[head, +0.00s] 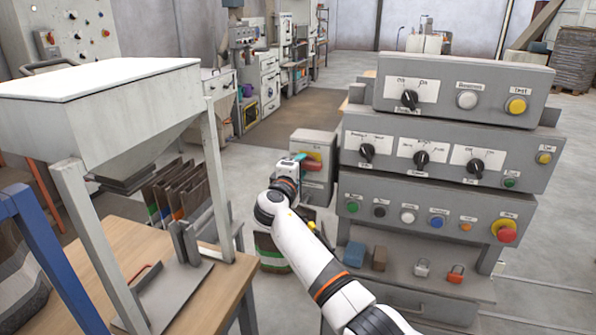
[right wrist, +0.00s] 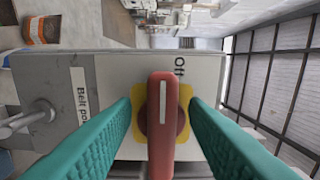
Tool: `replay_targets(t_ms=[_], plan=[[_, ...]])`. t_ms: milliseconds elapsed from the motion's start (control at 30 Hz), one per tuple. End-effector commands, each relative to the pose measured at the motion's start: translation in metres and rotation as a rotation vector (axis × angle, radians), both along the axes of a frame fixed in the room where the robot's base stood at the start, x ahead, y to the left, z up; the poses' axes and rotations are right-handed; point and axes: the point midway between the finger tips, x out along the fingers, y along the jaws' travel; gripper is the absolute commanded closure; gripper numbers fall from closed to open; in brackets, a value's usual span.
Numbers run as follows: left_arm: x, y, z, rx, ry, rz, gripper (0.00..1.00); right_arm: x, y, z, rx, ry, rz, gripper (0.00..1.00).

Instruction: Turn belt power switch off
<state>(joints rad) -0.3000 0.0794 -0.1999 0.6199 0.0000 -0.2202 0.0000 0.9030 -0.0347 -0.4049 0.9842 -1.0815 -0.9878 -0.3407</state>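The belt power switch has a red handle (right wrist: 162,130) on a yellow plate, set on a grey box (right wrist: 110,75) with a partly hidden "Belt po..." label. In the head view the switch box (head: 318,180) stands left of the control panels, partly behind my gripper. My right gripper (right wrist: 160,106) is open, its teal fingers on either side of the handle, with a small gap on each side. It reaches the box front in the head view (head: 298,159). My left gripper is not in view.
Stacked control panels (head: 440,158) with knobs and buttons stand close on the right of my arm. A hopper (head: 110,100) on a frame stands over a wooden table (head: 225,275) at left. A grey lever (right wrist: 32,113) is on the box's side, near the left finger.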

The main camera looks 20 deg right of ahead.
Motion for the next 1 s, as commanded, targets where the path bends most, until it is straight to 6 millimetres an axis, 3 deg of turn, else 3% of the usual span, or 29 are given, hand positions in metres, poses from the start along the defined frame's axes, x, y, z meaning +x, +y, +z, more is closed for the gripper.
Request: replay_targets(t_ms=[233, 600, 800, 1000], plan=[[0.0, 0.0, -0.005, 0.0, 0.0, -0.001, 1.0, -0.019, 0.014, -0.002, 0.003, -0.002, 0.003, 0.6], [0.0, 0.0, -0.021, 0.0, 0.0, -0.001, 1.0, -0.081, 0.055, -0.003, 0.003, 0.001, 0.001, 0.6], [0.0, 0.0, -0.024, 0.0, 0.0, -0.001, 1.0, -0.097, 0.066, -0.002, 0.001, 0.002, 0.001, 0.6], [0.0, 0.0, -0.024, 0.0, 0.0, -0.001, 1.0, -0.099, 0.067, -0.001, -0.001, 0.003, 0.0, 0.6]])
